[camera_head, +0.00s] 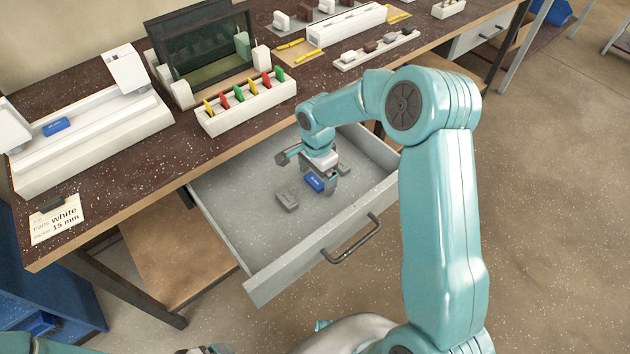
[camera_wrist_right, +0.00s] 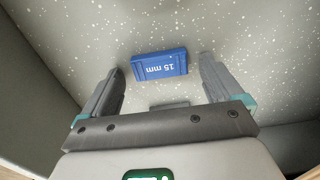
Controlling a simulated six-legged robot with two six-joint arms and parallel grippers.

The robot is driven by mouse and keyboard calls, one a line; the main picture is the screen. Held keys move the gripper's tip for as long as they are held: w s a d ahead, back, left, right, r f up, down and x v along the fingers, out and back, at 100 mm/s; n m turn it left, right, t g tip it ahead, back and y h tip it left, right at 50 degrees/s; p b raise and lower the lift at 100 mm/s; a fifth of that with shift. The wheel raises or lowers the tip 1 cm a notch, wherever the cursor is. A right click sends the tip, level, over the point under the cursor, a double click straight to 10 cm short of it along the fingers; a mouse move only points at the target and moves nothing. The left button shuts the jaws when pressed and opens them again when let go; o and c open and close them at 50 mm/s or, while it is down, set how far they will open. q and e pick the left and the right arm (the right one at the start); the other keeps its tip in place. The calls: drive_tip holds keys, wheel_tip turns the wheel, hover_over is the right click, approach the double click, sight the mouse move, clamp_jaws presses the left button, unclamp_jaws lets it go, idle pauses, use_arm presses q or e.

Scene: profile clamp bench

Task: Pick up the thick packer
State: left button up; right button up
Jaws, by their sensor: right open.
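The blue packer (camera_head: 314,183), marked 15 mm, lies in the open grey drawer (camera_head: 250,240). In the right wrist view the packer (camera_wrist_right: 159,65) lies flat, slightly turned, in line with the gap between my fingertips. My right gripper (camera_head: 323,178) points down into the drawer, just over the packer. In the right wrist view its two fingers (camera_wrist_right: 160,78) are apart, with nothing held between them.
Grey blocks (camera_head: 287,200) lie in the drawer near the packer. The drawer has raised walls and a front handle (camera_head: 352,240). On the bench stand a white clamp fixture (camera_head: 90,135) with another blue piece (camera_head: 56,126), a rack of coloured pieces (camera_head: 246,105) and a card (camera_head: 57,220).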

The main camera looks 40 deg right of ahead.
drive_tip(key=c, duration=1)
drive_tip(key=shift+c, duration=0.6)
drive_tip(key=shift+w+r, duration=0.1)
